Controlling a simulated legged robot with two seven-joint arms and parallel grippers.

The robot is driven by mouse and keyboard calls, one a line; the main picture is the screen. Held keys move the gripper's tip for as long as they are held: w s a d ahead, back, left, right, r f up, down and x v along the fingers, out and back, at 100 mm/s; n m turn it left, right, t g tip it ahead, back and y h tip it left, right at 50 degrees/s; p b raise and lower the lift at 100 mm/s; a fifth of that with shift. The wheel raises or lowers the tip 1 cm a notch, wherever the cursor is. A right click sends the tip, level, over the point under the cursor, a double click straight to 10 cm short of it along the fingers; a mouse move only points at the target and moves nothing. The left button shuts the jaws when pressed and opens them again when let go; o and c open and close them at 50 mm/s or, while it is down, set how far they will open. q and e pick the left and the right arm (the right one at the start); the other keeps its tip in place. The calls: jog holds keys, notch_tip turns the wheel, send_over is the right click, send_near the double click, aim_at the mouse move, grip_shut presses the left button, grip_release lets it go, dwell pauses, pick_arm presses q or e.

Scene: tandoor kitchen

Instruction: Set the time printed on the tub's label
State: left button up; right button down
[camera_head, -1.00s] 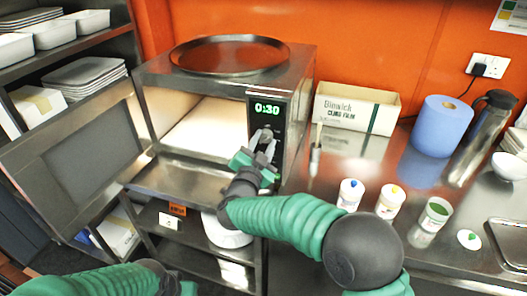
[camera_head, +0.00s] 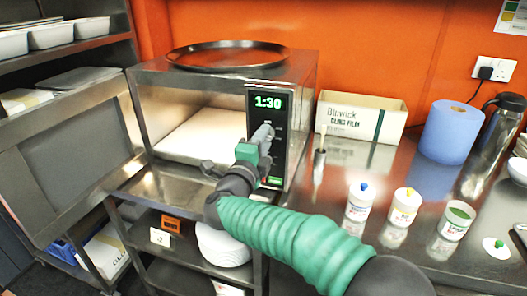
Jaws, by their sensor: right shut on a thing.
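The microwave (camera_head: 292,125) stands on the steel counter with its door (camera_head: 82,135) swung open to the left and its chamber empty. Its display (camera_head: 268,102) reads 1:30 in green. My right gripper (camera_head: 265,137) is shut on the dial below the display; the dial is mostly hidden by the fingers. On the counter at right are a white tub with a blue top (camera_head: 360,199), one with a yellow top (camera_head: 404,205) and an open one with green contents (camera_head: 456,218). Their labels are too small to read. My left gripper is out of view.
A dark round tray (camera_head: 228,56) lies on the microwave. Behind the tubs are a cling film box (camera_head: 358,117), a blue paper roll (camera_head: 450,132) and a flask (camera_head: 497,130). A lid (camera_head: 496,247) lies by the green tub. Shelves with trays are at left.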

jog(key=shift+a+f+m+b, duration=0.1)
jog(key=shift+f+m+b, duration=0.15)
jog(key=shift+m+b, duration=0.7)
jog(key=shift+a+f+m+b, duration=0.1)
jog(key=shift+f+m+b, duration=0.1)
jog(key=shift+m+b, duration=0.75)
jog(key=c, duration=1.3)
grip_release()
jog(key=o, duration=0.3)
jog(key=shift+d+r+m, duration=0.1)
jog(key=shift+r+m, duration=0.05)
jog(key=shift+m, duration=0.15)
jog(key=shift+o, duration=0.2)
jog(key=shift+r, duration=0.1)
